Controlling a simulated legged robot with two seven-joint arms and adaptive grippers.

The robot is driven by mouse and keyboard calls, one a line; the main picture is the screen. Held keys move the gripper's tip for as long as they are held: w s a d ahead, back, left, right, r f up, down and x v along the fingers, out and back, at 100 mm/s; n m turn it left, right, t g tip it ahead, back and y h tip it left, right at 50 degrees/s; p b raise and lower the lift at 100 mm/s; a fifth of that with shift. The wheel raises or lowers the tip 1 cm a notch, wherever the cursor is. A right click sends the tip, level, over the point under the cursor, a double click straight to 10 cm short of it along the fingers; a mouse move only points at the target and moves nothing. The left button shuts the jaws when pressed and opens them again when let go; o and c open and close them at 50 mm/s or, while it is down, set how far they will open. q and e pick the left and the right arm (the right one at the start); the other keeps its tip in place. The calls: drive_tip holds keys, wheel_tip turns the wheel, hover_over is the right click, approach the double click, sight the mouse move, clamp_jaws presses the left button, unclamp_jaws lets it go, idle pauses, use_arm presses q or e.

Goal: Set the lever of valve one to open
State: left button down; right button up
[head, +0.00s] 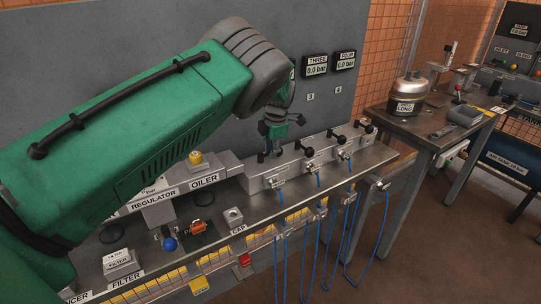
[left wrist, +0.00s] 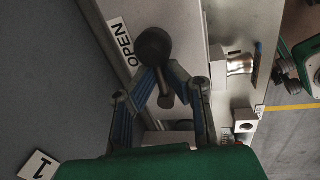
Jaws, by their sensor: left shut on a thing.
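My left gripper (head: 270,150) reaches down to the left end of the grey valve block (head: 262,181) on the bench. In the left wrist view its two blue-padded fingers (left wrist: 163,86) are shut on the dark stem of a lever. The lever's round black knob (left wrist: 153,46) sticks out beyond the fingertips, right beside the OPEN label (left wrist: 122,38). A plate marked 1 (left wrist: 38,168) is at the lower left of that view. In the head view the gripper and arm largely hide this lever. My right gripper is not in view.
More black-knobbed levers (head: 331,133) stand along the block to the right, with blue hoses (head: 318,205) hanging in front. Gauges THREE (head: 317,65) and FOUR (head: 345,60) read 0.0 bar on the grey panel. A side table (head: 425,127) holds a metal tank (head: 408,94).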

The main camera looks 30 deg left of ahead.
use_arm(q)
drive_tip(key=shift+w+d+n, duration=0.3)
drive_tip(key=shift+w, duration=0.05)
idle(0.3)
drive_tip(key=c, duration=1.6)
unclamp_jaws()
drive_tip(key=shift+w+f, duration=0.1)
drive_tip(key=shift+w, duration=0.2)
drive_tip(key=v, duration=1.2)
drive_tip(key=shift+w+d+f, duration=0.1)
drive_tip(key=shift+d, duration=0.05)
